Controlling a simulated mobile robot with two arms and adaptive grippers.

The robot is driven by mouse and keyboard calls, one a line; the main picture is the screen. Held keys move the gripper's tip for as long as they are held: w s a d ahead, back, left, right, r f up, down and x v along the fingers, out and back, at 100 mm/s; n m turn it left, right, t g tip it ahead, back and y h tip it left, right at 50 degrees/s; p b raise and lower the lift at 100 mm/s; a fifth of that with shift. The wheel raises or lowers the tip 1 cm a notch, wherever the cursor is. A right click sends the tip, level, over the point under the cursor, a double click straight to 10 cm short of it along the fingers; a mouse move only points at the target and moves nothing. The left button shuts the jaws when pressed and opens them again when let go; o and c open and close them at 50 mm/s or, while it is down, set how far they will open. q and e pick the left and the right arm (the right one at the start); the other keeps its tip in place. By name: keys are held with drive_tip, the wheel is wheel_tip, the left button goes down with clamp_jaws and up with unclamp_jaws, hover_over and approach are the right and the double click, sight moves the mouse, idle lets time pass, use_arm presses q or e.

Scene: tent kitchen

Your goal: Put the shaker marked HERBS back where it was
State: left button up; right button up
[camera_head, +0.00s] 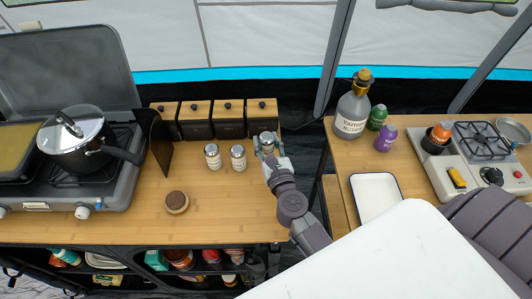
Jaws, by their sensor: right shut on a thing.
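My right gripper (267,150) is at the right end of the left counter, in front of the rightmost canister. It is shut on a small shaker (267,138), whose silvery top shows between the fingers. Its label is hidden by the gripper, so I cannot read whether it says HERBS. I cannot tell whether it touches the counter. Two similar shakers with pale labels, the left one (213,157) and the middle one (238,157), stand upright on the counter to the left of the gripper. Their lettering is too small to read. My left gripper is not in view.
Several dark canisters with wooden lids (228,117) stand behind the shakers. A round brown-rimmed object (176,202) lies on the counter (225,215). A stove with a pot (78,145) is at left. On the right table are a bottle (351,112), a tray (376,195) and a burner (470,155).

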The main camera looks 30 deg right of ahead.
sight(266, 152)
drive_tip(key=shift+w+f, duration=0.2)
drive_tip(key=shift+f, duration=0.05)
wheel_tip(266, 152, down, 4)
drive_tip(key=shift+a+r+b, duration=0.1)
drive_tip(key=shift+r+b, duration=0.15)
drive_tip(key=shift+b, duration=0.85)
drive_tip(key=shift+f, duration=0.1)
drive_tip(key=shift+f, duration=0.15)
drive_tip(key=o, duration=1.2)
